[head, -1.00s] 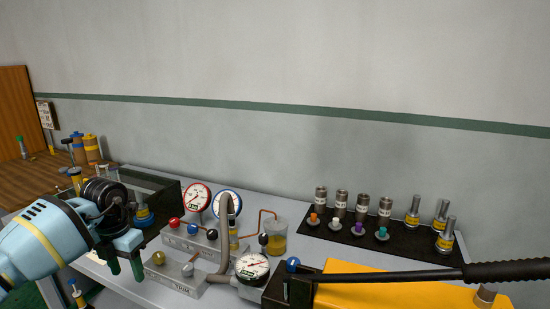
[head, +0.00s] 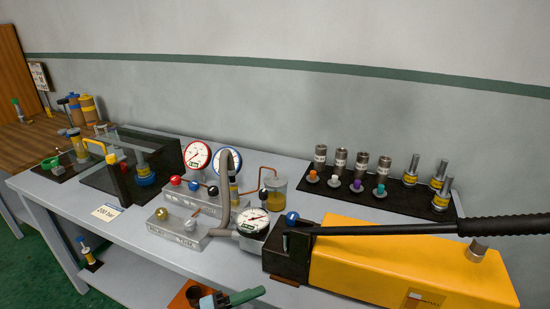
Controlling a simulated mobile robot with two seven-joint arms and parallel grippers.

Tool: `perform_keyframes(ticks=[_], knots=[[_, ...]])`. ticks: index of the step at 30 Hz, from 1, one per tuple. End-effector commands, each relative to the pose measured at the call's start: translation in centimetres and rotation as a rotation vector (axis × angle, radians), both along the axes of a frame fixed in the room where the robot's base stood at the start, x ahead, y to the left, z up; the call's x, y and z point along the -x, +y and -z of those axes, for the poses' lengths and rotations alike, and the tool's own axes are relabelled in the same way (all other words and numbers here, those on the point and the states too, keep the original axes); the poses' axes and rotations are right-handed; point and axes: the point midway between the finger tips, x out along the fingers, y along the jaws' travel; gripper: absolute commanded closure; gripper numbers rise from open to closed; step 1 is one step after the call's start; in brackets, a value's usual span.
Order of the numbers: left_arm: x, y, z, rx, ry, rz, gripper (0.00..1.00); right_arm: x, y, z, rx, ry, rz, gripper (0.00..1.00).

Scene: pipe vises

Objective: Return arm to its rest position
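My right gripper is not in view.
The grey bench (head: 123,229) holds a yellow pump (head: 375,262) with a long black handle (head: 430,227), a gauge manifold (head: 180,232), a beaker (head: 275,192) and a black mat (head: 400,205) with fittings. A black press-like fixture (head: 125,185) stands left.

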Motion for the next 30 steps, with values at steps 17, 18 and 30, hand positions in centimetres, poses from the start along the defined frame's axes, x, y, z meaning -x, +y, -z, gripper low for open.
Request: perform_keyframes(ticks=[17, 18, 30], knots=[[12.8, 12.6, 15.3, 0.496, 1.062, -0.928, 0.46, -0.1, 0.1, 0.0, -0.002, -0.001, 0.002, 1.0], [14.6, 13.4, 16.5, 0.508, 1.137, -0.982, 0.46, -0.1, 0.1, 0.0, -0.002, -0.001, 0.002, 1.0], [24.6, 16.2, 21.1, 0.542, 1.511, -1.218, 0.46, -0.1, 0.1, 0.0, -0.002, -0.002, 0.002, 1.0]])
